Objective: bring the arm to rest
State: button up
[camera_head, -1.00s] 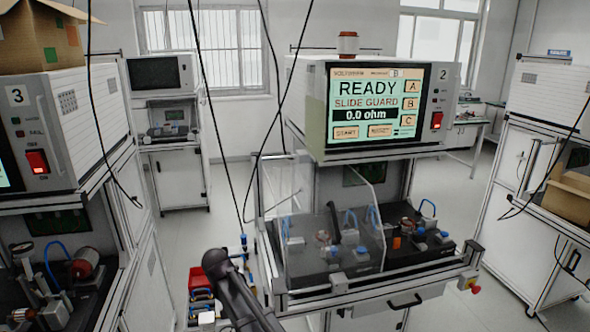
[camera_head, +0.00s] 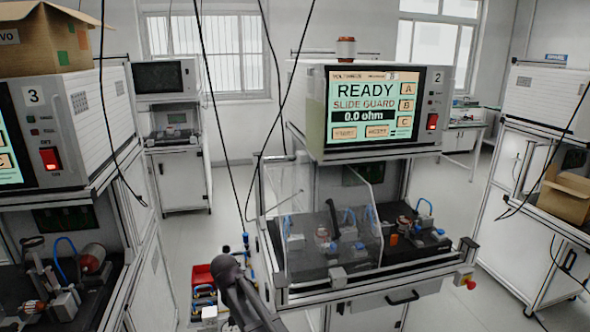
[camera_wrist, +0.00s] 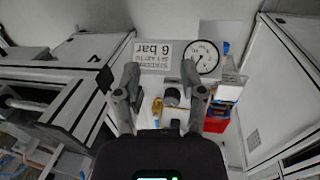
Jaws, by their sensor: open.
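My gripper (camera_wrist: 161,72) shows in the wrist view with its two fingers spread apart. Nothing is seen held between them. Beyond the fingers are a white sign (camera_wrist: 164,55) reading "6 bar", a round white gauge (camera_wrist: 203,57) and a dark round part (camera_wrist: 172,97). In the head view my dark arm shows at the bottom, left of the middle, in front of station 2. I cannot make out the gripper's fingers there.
Station 2 has a screen (camera_head: 378,106) reading "READY, SLIDE GUARD, 0.0 ohm" and a clear guard (camera_head: 350,215) over its black worktop. Station 3 (camera_head: 75,125) stands close at left. A red bin (camera_head: 203,274) stands behind my arm. Cables hang in front. Open floor shows at right.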

jog(key=s+d+f+m+y+b, duration=0.1)
jog(key=s+d+f+b, duration=0.25)
jog(key=d, duration=0.75)
jog(key=s+d+f+m+b, duration=0.1)
jog(key=s+d+f+b, duration=0.25)
jog(key=d, duration=0.65)
jog(key=s+d+f+y+b, duration=0.1)
jog(key=s+d+f+b, duration=0.2)
jog(key=d, duration=0.8)
notch_tip(320, 180, up, 13)
jog(key=s+p, duration=0.1)
jog(key=p, duration=1.2)
jog(key=shift+f, duration=0.2)
